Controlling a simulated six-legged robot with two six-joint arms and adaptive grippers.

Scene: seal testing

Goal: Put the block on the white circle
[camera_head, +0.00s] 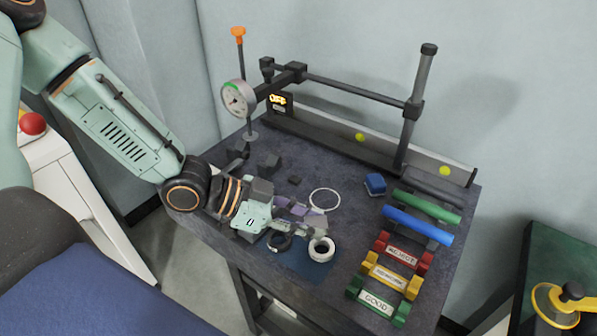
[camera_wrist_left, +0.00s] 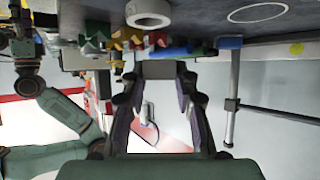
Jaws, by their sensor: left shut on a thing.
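My left gripper (camera_head: 316,219) reaches over the table from the left, its fingers pointing right. It is shut on a grey block (camera_wrist_left: 168,69), which shows between the fingertips in the left wrist view. In the head view the fingers largely hide the block. The white circle (camera_head: 325,188) is a thin ring outline on the dark tabletop, just behind the fingertips. It also shows in the left wrist view (camera_wrist_left: 258,12), at the upper right. The held block appears apart from it. My right arm (camera_wrist_left: 70,118) shows at the left of the wrist view; its gripper's state is unclear.
A thick white ring (camera_head: 321,250) and a dark ring (camera_head: 279,242) lie in front of the gripper. A blue block (camera_head: 375,184) sits right of the circle. Coloured racks (camera_head: 385,278) and rods (camera_head: 418,225) stand right; a gauge stand (camera_head: 238,98) stands behind.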

